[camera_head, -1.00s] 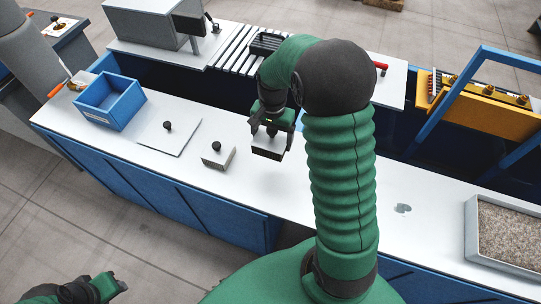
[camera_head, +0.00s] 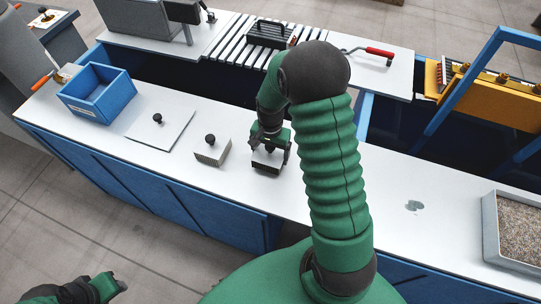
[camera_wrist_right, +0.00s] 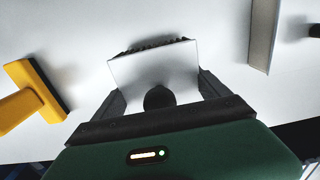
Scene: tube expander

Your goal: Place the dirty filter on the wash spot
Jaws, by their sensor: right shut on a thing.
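My right gripper (camera_head: 268,152) is shut on the black knob (camera_wrist_right: 158,98) of a block-shaped filter (camera_head: 266,166). The filter has a pale top plate and a dark ribbed side, also seen in the right wrist view (camera_wrist_right: 155,66). It is level, at or just above the white worktop; I cannot tell if it touches. A small wet-looking patch (camera_head: 414,207) lies on the worktop at right; no spot is labelled as the wash spot. My left gripper (camera_head: 118,286) is low at left, over the floor, its jaws unclear.
A flat plate with a knob (camera_head: 172,136) and a blue bin (camera_head: 85,105) are farther left. A gravel tray (camera_head: 490,232) stands at right. A yellow-handled tool (camera_wrist_right: 28,95) lies beside the held filter. Behind are a slatted rack and a blue frame (camera_head: 470,78).

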